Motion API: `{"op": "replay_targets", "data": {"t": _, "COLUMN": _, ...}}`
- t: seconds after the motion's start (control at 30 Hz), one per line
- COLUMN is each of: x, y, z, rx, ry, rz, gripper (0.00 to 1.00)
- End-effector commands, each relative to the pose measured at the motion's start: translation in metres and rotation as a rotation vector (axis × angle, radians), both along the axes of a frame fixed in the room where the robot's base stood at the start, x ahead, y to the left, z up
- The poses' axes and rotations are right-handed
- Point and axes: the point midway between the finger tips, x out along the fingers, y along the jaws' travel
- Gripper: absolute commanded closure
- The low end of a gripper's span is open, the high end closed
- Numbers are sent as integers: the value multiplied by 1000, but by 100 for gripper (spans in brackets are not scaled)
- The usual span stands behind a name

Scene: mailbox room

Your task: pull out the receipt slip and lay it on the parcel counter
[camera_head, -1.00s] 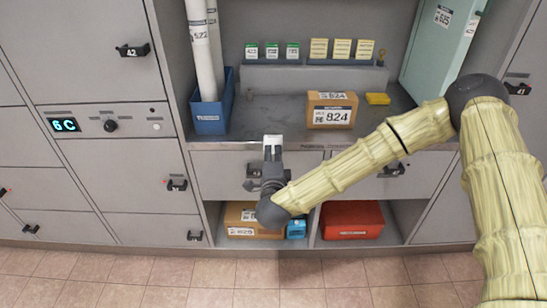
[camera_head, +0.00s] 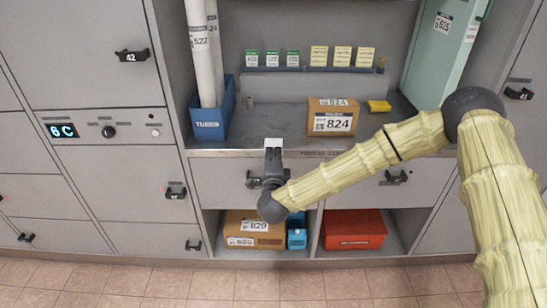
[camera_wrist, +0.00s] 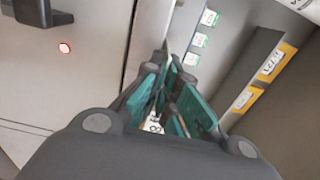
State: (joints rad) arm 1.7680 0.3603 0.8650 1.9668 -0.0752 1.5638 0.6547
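My gripper (camera_head: 273,155) is in front of the parcel counter (camera_head: 270,125), near its front edge and above a drawer handle. A small white piece (camera_head: 273,144) shows at its tip; I cannot tell whether it is the receipt slip or part of the gripper. In the wrist view my gripper's teal-padded fingers (camera_wrist: 170,75) come close together at the tips. A small white label with black print (camera_wrist: 152,122) shows between them; whether it is gripped or lies behind is unclear. No receipt slip can be clearly made out.
On the counter are a brown parcel marked 824 (camera_head: 333,118), a yellow block (camera_head: 379,106) and a blue bin (camera_head: 212,118) with tall tubes. Green and yellow cards (camera_head: 320,56) line the back ledge. Below are a brown box (camera_head: 250,238) and a red box (camera_head: 354,241).

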Motion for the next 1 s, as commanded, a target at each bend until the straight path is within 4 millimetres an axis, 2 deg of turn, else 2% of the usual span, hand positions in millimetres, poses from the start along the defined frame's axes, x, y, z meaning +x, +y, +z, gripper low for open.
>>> {"op": "replay_targets", "data": {"t": 0.4, "x": 3, "y": 0, "z": -1, "rx": 0, "ry": -1, "rz": -1, "gripper": 100}}
{"op": "replay_targets", "data": {"t": 0.6, "x": 3, "y": 0, "z": -1, "rx": 0, "ry": -1, "rz": -1, "gripper": 70}}
{"op": "replay_targets", "data": {"t": 1.0, "x": 3, "y": 0, "z": -1, "rx": 0, "ry": 0, "rz": -1, "gripper": 70}}
